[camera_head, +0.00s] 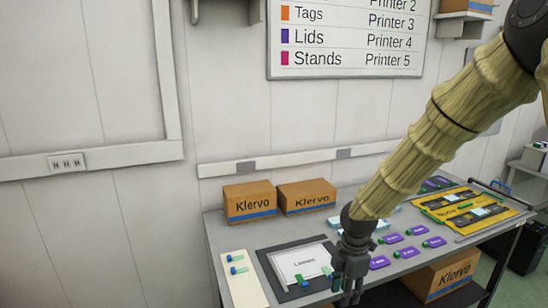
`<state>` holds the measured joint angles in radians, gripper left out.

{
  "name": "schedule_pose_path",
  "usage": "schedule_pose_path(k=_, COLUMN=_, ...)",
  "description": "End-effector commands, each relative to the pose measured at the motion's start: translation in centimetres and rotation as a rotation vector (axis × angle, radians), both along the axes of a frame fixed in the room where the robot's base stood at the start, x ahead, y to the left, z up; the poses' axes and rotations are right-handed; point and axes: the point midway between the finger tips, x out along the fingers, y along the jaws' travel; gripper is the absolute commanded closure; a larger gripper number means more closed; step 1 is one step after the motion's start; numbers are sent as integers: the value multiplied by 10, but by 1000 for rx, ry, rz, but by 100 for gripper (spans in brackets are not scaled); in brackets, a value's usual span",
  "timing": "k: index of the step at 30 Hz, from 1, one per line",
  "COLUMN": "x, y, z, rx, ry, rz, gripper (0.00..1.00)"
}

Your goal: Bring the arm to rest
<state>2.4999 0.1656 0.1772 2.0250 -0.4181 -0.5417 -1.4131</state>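My arm reaches in from the upper right, in a ribbed tan sleeve. My dark gripper (347,290) points down at the front edge of the grey table (220,244). It is at the right side of a white labelled panel (300,262) on a dark mat (270,268). The fingers are small and dark, and I cannot tell whether they are apart or hold anything. A small green-and-blue piece (327,271) lies just left of the gripper, and another (303,281) lies on the panel. I cannot tell whether the gripper touches the panel.
A cream strip (244,289) at left carries small green-and-blue pieces (237,258). Several purple cards (409,252) lie right of the arm. Yellow-and-black trays (465,207) fill the right end. Cardboard boxes (249,202) stand at the back; another (443,275) is below the tabletop.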

Motion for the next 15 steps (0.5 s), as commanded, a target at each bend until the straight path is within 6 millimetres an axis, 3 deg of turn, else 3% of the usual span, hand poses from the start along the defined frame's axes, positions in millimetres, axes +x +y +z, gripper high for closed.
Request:
schedule_pose_path(k=8, x=-24, y=7, z=-55, rx=37, ry=24, rz=-169, gripper=65)
schedule_pose_path(k=15, x=-66, y=13, z=-128, rx=73, ry=61, rz=-437, gripper=65)
